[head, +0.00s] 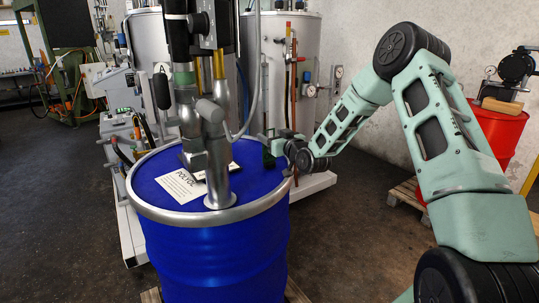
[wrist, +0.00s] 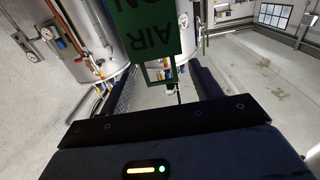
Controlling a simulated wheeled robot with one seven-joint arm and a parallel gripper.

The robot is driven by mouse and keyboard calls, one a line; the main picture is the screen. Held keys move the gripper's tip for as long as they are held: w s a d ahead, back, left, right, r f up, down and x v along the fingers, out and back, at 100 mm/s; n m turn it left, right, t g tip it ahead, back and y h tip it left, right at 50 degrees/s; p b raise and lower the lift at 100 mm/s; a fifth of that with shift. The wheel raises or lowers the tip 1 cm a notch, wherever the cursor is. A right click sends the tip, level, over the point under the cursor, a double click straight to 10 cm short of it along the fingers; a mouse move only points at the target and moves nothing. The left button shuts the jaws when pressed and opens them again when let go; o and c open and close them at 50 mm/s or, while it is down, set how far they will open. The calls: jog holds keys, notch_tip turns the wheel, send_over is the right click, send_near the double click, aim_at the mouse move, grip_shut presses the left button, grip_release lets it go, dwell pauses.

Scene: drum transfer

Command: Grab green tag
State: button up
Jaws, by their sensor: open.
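The green tag (wrist: 160,28) hangs at the top centre of the wrist view, with the letters "AIR" and "ON" upside down. Its narrower frame-like end (wrist: 158,75) reaches toward the space between my fingers. My gripper (wrist: 163,80) is open, with one dark finger on each side of that end; I see no clear contact. In the head view my gripper (head: 272,146) is at the far right rim of the blue drum (head: 215,250). A small dark green piece shows beside it, too small to read.
A pump and pipe assembly (head: 215,150) stands on the drum lid, left of my gripper. A white label sheet (head: 180,188) lies on the lid. Large grey tanks (head: 290,60) with hoses and valves stand behind. A red drum (head: 490,130) on a pallet is at right.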

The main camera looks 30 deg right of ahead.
jog(key=c, duration=1.3)
jog(key=shift+c, duration=0.2)
jog(key=shift+r, duration=0.15)
